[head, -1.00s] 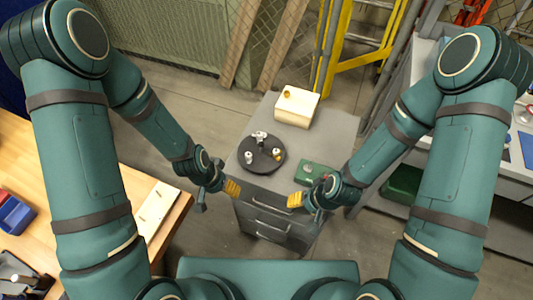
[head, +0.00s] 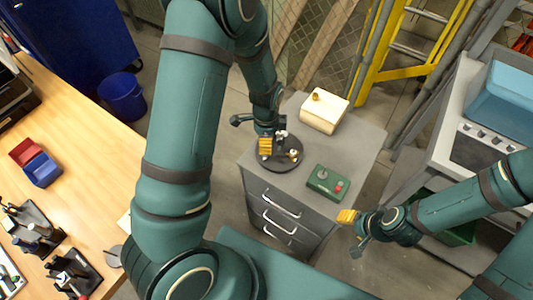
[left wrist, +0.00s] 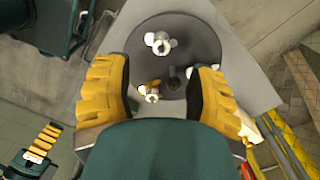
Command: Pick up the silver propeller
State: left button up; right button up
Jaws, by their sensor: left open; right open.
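A round dark tray (head: 262,166) lies on the grey drawer cabinet and holds several small propellers. In the left wrist view the tray (left wrist: 205,42) has a pale silvery propeller (left wrist: 160,42) near its top and one with gold-coloured parts (left wrist: 150,90) lower down. Another pale propeller (left wrist: 195,75) is partly hidden by the right-hand finger. I cannot tell for sure which is the silver one. My left gripper (head: 265,147) is open and points down over the tray, with the gold-marked propeller between its fingers but apart from them. My right gripper (head: 347,217) is open and empty, right of the cabinet.
A cream box (head: 322,115) with a brass knob stands behind the tray. A green control box (head: 327,183) with red buttons is to the tray's right. A wooden workbench (head: 90,130) is at left. A yellow ladder (head: 410,60) stands at the back.

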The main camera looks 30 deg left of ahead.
pick_arm(q)
jog(key=shift+a+f+b, duration=0.15)
jog(key=shift+f+b, duration=0.4)
jog(key=shift+f, duration=2.85)
jog(key=shift+c, duration=0.2)
grip_shut()
